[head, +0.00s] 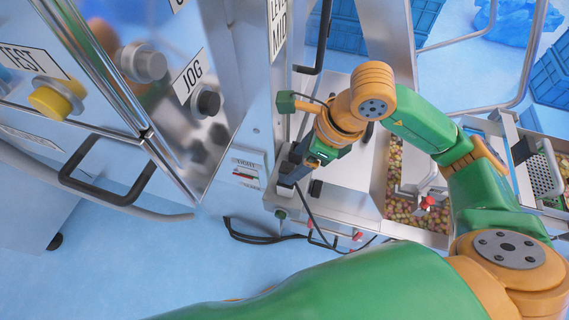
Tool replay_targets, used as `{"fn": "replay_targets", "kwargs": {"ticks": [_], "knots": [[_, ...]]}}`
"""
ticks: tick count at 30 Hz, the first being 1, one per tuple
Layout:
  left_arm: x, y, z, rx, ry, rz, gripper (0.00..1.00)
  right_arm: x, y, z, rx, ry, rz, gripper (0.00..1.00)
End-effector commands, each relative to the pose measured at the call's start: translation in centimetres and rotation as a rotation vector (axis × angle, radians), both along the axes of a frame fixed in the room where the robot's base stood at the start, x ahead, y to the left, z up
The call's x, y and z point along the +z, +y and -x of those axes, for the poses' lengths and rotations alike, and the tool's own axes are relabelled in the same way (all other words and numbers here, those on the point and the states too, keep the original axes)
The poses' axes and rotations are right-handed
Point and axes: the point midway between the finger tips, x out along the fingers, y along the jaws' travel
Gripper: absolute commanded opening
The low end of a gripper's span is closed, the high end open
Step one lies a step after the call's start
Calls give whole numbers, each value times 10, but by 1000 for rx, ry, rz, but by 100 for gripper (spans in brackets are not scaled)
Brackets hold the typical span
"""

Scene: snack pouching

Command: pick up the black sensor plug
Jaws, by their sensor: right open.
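My right gripper (300,187) is open, pointing down beside the steel machine column, at a small ledge with fittings. Its dark fingers stand apart. A thin black cable runs down from between them toward the floor. The black sensor plug itself is not clearly visible; it seems to be at the cable's top end, largely hidden by the gripper and wrist. I cannot tell whether the fingers touch it. My left gripper is not in view.
A bin of colourful snacks (417,212) is at right. Black cables (262,238) lie below the column. Blue floor is free at lower left.

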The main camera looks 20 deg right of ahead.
Motion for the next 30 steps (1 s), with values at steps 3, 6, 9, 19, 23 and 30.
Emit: {"fn": "replay_targets", "kwargs": {"ticks": [3,6,9,19,23,30], "knots": [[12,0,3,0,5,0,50,-17,8,-2,2,9,-4,72],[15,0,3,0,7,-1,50,-37,15,-7,3,8,-5,72],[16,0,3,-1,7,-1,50,-47,18,-10,4,4,-5,72],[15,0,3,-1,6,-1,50,-49,19,-10,4,2,-6,40],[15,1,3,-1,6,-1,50,-49,19,-10,3,2,-6,5],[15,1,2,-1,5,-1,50,-48,19,-11,3,1,-7,2]]}}
